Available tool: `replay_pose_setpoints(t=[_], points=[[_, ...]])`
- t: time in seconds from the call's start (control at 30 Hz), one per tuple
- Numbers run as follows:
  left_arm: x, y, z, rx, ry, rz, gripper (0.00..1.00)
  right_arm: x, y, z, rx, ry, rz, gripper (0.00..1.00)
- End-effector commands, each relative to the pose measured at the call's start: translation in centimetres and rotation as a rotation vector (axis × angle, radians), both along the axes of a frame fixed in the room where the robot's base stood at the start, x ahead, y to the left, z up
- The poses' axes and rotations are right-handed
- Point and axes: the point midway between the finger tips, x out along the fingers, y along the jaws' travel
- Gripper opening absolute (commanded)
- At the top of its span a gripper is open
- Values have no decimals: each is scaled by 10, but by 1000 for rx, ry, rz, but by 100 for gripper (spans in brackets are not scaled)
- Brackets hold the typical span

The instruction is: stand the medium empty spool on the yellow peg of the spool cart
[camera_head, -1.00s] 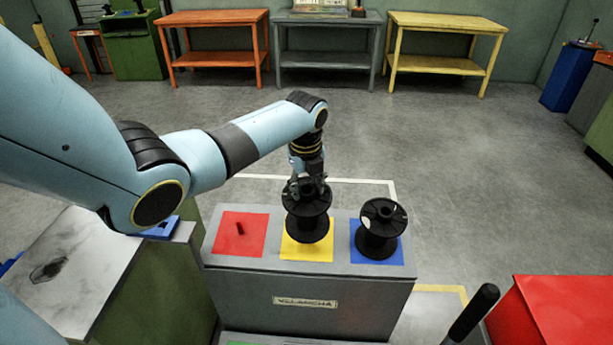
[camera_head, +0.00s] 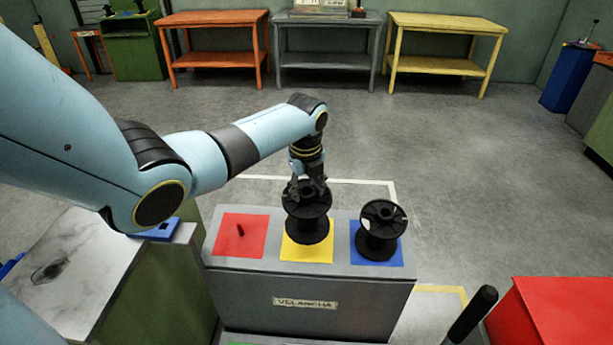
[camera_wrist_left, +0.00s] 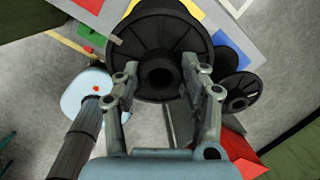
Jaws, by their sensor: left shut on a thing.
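A black spool (camera_head: 308,228) is in my left gripper (camera_head: 308,188), upright over the yellow square (camera_head: 320,253) of the grey spool cart (camera_head: 250,290). The spool hides the yellow peg, and I cannot tell whether its lower flange touches the cart top. In the left wrist view, the two fingers of my left gripper (camera_wrist_left: 160,80) reach either side of the hub hole of the spool (camera_wrist_left: 160,35). My right gripper is not in view.
Another black spool (camera_head: 378,228) stands on the blue square, close to the right. A bare dark peg (camera_head: 240,230) stands on the red square. A green cabinet with a pale top (camera_head: 70,265) is on the left, a red box (camera_head: 560,310) on the right. Floor behind is open.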

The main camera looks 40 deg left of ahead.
Motion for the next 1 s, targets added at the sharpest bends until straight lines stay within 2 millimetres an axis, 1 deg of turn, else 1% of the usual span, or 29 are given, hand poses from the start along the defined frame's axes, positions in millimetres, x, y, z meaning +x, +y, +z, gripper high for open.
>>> replay_pose_setpoints(t=[0.43,0.77,1.0], points=[[1,0,1,0,-2,0,0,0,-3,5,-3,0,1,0],[1,0,-1,1,-1,0,0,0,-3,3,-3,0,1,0],[1,1,-6,0,-1,0,0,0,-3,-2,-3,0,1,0]])
